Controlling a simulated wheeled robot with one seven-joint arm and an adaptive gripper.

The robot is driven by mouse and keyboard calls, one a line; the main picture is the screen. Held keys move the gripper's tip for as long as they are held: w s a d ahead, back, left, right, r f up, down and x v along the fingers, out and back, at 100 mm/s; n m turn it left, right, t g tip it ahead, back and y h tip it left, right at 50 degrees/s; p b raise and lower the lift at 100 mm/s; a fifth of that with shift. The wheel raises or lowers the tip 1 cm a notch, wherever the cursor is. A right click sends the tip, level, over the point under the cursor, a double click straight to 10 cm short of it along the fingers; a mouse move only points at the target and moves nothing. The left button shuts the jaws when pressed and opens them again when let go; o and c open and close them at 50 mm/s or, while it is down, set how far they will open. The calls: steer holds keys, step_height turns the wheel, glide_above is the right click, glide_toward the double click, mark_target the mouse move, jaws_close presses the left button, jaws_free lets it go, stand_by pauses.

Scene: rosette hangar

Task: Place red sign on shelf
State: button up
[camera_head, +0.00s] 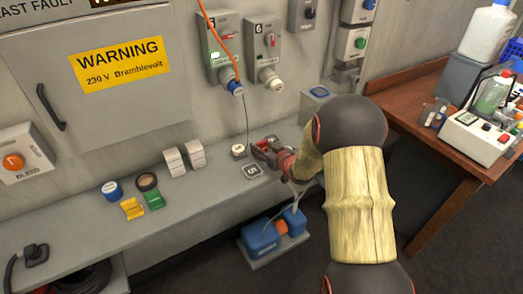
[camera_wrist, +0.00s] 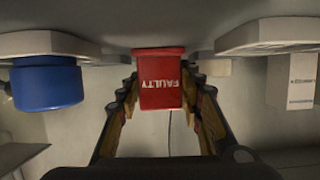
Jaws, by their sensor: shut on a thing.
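The red sign (camera_wrist: 162,70) is marked FAULTY, and the lettering reads upside down in the wrist view. My gripper (camera_wrist: 163,90) is shut on it, with one finger at each side. In the head view my gripper (camera_head: 266,149) is small, over or at the right part of the grey shelf (camera_head: 215,187) along the wall. The sign is hard to make out there as a red patch between the fingers. I cannot tell whether it touches the shelf.
The shelf holds a white button piece (camera_head: 238,150), a grey square tile (camera_head: 252,171), white blocks (camera_head: 174,162), coloured caps and tape. Sockets with a blue plug (camera_head: 236,87) and an orange cable hang above. A brown workbench (camera_head: 420,120) is at right.

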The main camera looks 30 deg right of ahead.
steer(key=o, duration=1.1)
steer(key=shift+r, duration=0.2)
steer(key=p+v, duration=0.3)
steer(key=v, duration=0.8)
steer(key=shift+s+r+p, duration=0.1)
steer(key=shift+s+p, duration=0.25)
steer(key=s+a+r+g+h, duration=0.2)
steer(key=s+a+r, duration=0.15)
steer(key=r, duration=0.35)
steer(key=s+a+r+g+h, duration=0.1)
steer(key=s+a+r+g, duration=0.2)
steer(key=r, duration=0.5)
steer(key=s+a+r+g+y, duration=0.1)
steer(key=s+a, duration=0.3)
steer(key=s, duration=0.3)
steer(key=s+a+r+g, duration=0.1)
steer(key=s+a, duration=0.4)
steer(key=s, duration=0.2)
steer(key=s+a+r+g+y, duration=0.1)
steer(key=s+a, duration=0.4)
steer(key=s, duration=0.3)
steer(key=shift+a+r+y, duration=0.2)
steer(key=shift+y, duration=0.1)
